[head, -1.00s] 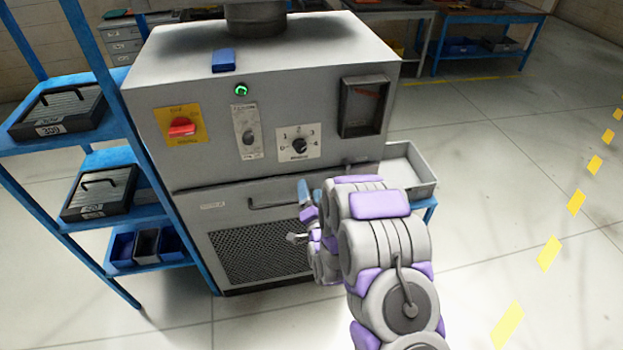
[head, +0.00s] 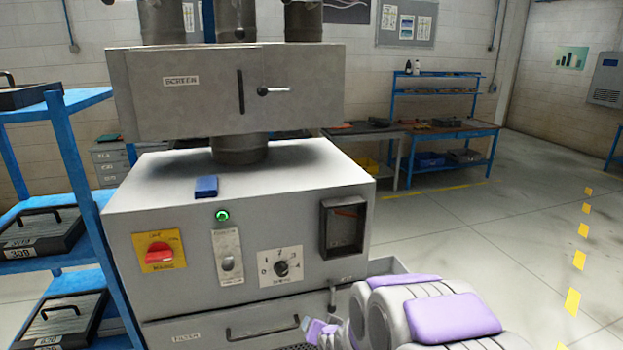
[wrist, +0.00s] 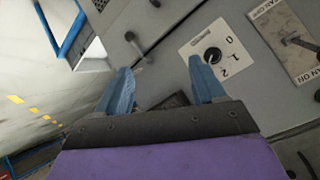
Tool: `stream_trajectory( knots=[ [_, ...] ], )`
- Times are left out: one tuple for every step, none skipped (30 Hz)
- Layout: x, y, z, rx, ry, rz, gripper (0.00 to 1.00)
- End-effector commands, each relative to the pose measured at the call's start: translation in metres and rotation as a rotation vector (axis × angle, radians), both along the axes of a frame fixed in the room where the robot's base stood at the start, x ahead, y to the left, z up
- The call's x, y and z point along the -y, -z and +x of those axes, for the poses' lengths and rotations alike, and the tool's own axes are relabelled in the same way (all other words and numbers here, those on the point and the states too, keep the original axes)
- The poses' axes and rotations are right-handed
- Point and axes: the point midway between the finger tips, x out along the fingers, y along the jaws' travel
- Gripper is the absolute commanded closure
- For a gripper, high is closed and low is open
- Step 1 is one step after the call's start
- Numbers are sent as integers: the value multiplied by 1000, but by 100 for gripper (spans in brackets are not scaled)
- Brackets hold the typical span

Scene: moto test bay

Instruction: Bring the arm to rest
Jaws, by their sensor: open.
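My arm shows at the bottom right of the head view as grey and purple links, in front of the grey machine (head: 180,225). My gripper (head: 307,325) is small and partly cut off there, near the machine's lower front. In the wrist view my gripper (wrist: 162,82) has its two blue fingers apart, with nothing between them but the machine's grey front. The numbered dial (wrist: 212,55) lies beyond the right fingertip. The dial also shows in the head view (head: 281,268).
A red switch (head: 160,253) and a lit green button (head: 222,215) are on the machine's front. A blue block (head: 206,187) lies on its top. A blue shelf (head: 75,150) with black cases stands at left. Open floor (head: 480,240) lies to the right.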

Motion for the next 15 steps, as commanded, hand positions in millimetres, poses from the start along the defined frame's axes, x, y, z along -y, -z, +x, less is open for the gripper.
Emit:
stream_trajectory(
  knots=[
    [8, -7, -12, -39, -8, -29, 31],
    [13, -11, -19, -66, -15, -47, 31],
    [19, -13, -31, -107, -24, -72, 31],
    [23, -15, -41, -139, -32, -90, 31],
    [28, -18, -50, -168, -40, -106, 31],
    [34, -21, -63, -208, -50, -129, 31],
    [39, -24, -74, -240, -58, -145, 31],
    [43, -27, -85, -270, -67, -161, 31],
    [49, -30, -100, -311, -78, -180, 31],
    [54, -33, -111, -342, -87, -195, 31],
    [58, -36, -124, -374, -96, -208, 31],
    [64, -39, -140, -415, -109, -226, 31],
    [68, -42, -152, -445, -118, -238, 31],
    [72, -45, -166, -478, -128, -250, 31],
    [78, -49, -183, -520, -140, -264, 31]
  ],
)
